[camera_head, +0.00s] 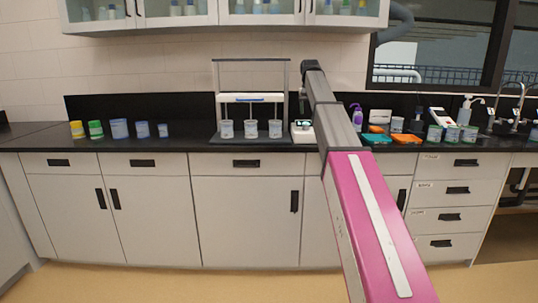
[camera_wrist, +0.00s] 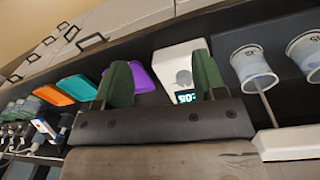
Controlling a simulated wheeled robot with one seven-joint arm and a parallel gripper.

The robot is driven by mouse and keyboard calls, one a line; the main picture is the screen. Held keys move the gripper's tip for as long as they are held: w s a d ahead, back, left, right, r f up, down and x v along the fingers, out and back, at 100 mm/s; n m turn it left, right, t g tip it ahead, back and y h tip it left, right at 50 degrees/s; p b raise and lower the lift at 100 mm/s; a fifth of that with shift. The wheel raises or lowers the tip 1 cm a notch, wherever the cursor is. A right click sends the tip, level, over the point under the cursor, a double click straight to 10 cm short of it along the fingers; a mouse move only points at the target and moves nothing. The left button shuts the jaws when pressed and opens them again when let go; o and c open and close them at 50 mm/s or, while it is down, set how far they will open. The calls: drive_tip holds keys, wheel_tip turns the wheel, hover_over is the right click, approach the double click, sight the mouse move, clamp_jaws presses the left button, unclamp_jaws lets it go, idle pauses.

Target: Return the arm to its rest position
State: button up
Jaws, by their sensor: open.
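My arm reaches forward over the counter in the head view, and its far end stands above the bench near the white scale (camera_head: 302,131). My gripper (camera_wrist: 162,78) shows in the wrist view with its two green fingers spread apart. It is open, with nothing gripped between the fingers. The scale (camera_wrist: 172,58) with its lit display lies beyond the fingers, partly covered by the right one. In the head view the fingers cannot be made out.
A stirring stand (camera_head: 251,98) with three beakers is left of the scale. Teal (camera_head: 376,139) and orange (camera_head: 407,139) trays and several jars (camera_head: 451,134) are to the right. Colored containers (camera_head: 120,128) stand at the left. Wall cabinets (camera_head: 175,12) hang above.

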drive_tip(key=s+f, duration=0.4)
drive_tip(key=f, duration=0.6)
drive_tip(key=s+f+n, duration=0.1)
drive_tip(key=s+f, duration=0.4)
drive_tip(key=f, duration=0.5)
drive_tip(key=s+f, duration=0.4)
drive_tip(key=f, duration=0.7)
drive_tip(key=s+f+n, duration=0.1)
drive_tip(key=s+f, duration=2)
drive_tip(key=s, duration=0.3)
drive_tip(key=shift+s+d+f+y, duration=0.2)
drive_tip(key=shift+d+f+y, duration=0.1)
drive_tip(key=shift+d, duration=0.05)
